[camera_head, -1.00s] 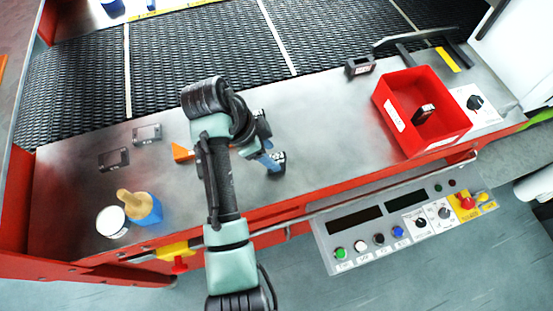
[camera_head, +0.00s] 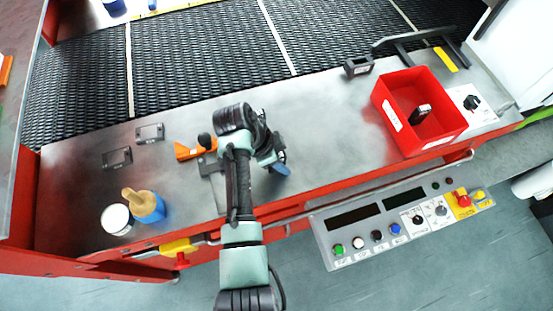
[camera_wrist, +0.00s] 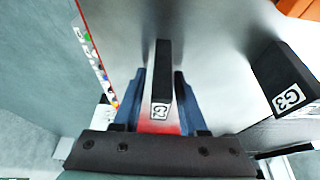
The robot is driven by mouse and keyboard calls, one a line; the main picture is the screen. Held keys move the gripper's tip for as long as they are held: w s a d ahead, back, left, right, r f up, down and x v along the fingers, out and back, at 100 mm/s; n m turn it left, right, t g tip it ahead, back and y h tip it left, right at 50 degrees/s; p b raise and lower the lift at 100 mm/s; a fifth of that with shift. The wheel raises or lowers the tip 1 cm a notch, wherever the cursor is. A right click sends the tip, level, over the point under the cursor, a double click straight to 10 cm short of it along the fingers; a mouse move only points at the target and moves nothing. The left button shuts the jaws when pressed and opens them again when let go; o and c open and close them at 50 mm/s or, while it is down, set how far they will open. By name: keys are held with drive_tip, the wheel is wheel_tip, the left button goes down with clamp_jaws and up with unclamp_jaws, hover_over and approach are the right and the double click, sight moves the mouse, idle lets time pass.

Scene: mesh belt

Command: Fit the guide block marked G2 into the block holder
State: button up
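In the wrist view, a dark upright block (camera_wrist: 162,75) stands between the fingers of my gripper (camera_wrist: 160,78), with a small white label that looks like G2. Narrow gaps show between the block and both blue fingers, so the gripper looks open around it. A second dark block (camera_wrist: 272,70) at the right has a label that looks like G3. In the head view, my gripper (camera_head: 276,160) is low over the metal table, and my arm hides the blocks there. A grey fixture with an orange part (camera_head: 190,152) is left of the gripper; I cannot tell whether it is the block holder.
A red bin (camera_head: 444,136) at the right holds a dark labelled piece (camera_head: 420,114). A control panel (camera_head: 400,228) runs along the front.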

clamp_jaws()
drive_tip(key=shift+r, duration=0.15)
